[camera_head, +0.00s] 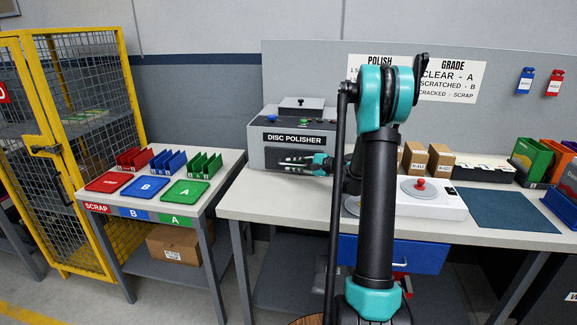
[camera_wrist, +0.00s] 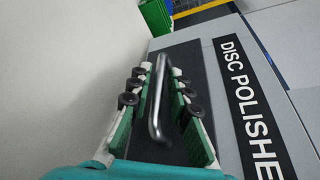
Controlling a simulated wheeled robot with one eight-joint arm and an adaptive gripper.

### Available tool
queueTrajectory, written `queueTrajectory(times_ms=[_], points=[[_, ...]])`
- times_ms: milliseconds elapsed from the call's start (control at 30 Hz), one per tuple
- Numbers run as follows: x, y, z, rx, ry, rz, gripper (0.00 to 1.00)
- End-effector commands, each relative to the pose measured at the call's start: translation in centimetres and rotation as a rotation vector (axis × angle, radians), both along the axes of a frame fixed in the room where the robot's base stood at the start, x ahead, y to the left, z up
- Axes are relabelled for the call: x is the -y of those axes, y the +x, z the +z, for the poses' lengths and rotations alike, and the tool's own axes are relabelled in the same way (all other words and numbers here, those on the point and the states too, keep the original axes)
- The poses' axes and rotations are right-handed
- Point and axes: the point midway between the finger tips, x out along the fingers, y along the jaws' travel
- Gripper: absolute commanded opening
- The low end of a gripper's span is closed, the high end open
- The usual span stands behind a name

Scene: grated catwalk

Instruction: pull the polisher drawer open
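The grey disc polisher (camera_head: 258,132) stands at the left end of the workbench. Its dark drawer front (camera_head: 272,153) lies below the DISC POLISHER label and appears closed. My gripper (camera_head: 291,163) is in front of the drawer, partly hiding it. In the wrist view, the drawer's metal bar handle (camera_wrist: 156,110) runs between the two fingers of my gripper (camera_wrist: 161,75). The fingers are apart, one on each side of the bar, with gaps showing. The dark drawer front (camera_wrist: 205,60) is behind them. I cannot tell whether either pad touches the bar.
A side table (camera_head: 232,160) with red, blue and green trays stands left of the bench. A white device with a red knob (camera_head: 421,185), brown boxes (camera_head: 440,160) and a dark mat (camera_head: 510,212) are on the bench to the right. Bench surface before the polisher is clear.

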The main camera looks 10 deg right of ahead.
Motion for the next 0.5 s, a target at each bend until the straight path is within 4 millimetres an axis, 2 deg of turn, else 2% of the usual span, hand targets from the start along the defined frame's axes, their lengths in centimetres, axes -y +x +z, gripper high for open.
queueTrajectory(times_ms=[200, 500], points=[[-1.5, 1.1, -0.4, 0.000, 0.000, 0.000, 0.19], [-1.7, 1.3, -0.5, 0.000, -0.001, -0.001, 0.19]])
